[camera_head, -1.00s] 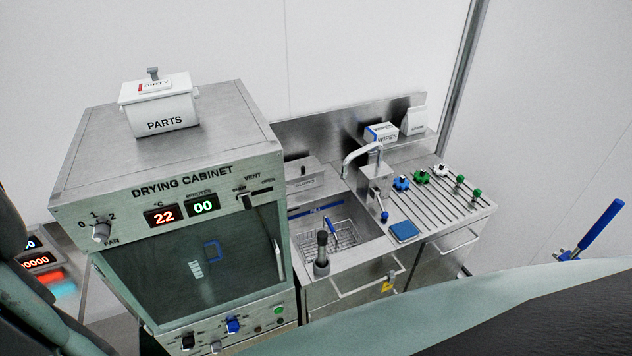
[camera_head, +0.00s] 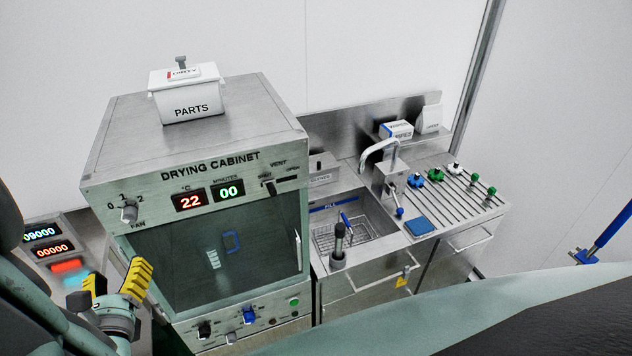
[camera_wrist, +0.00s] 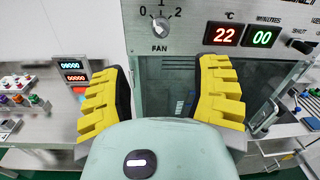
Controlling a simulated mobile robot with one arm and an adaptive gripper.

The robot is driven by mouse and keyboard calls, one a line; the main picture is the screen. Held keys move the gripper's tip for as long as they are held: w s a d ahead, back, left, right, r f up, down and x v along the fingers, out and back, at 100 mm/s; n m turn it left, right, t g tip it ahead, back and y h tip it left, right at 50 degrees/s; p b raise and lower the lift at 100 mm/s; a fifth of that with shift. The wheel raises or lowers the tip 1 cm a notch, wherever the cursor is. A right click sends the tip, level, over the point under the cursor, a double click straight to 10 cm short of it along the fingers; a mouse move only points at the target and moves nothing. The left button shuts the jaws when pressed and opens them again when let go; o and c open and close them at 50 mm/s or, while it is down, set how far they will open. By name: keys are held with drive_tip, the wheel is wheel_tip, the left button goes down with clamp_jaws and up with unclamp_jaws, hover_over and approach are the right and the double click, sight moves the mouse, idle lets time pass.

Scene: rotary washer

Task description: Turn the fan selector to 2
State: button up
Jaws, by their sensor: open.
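The fan selector (camera_head: 129,212) is a small grey knob on the upper left front of the drying cabinet (camera_head: 195,187), with 0, 1 and 2 printed around it and FAN below. It also shows at the top of the wrist view (camera_wrist: 160,24). I cannot tell surely which number its pointer marks. My gripper (camera_head: 117,279) has yellow ridged fingers and is below the knob, in front of the cabinet's lower left. In the wrist view my gripper (camera_wrist: 165,72) is open and empty, its fingers wide apart below the knob and not touching it.
The temperature display (camera_head: 190,201) reads 22 and the minutes display (camera_head: 227,191) reads 00, right of the knob. The vent slider (camera_head: 270,187) is farther right. A white PARTS box (camera_head: 190,98) stands on top. A sink (camera_head: 345,235) is to the right.

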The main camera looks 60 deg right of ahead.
sight(129, 222)
drive_tip(key=b+x, duration=0.2)
drive_tip(key=x, duration=1.1)
drive_tip(key=shift+w+d+f, duration=0.1)
drive_tip(key=shift+w+d, duration=0.05)
drive_tip(key=shift+d, duration=0.25)
drive_tip(key=shift+a, duration=0.1)
clamp_jaws()
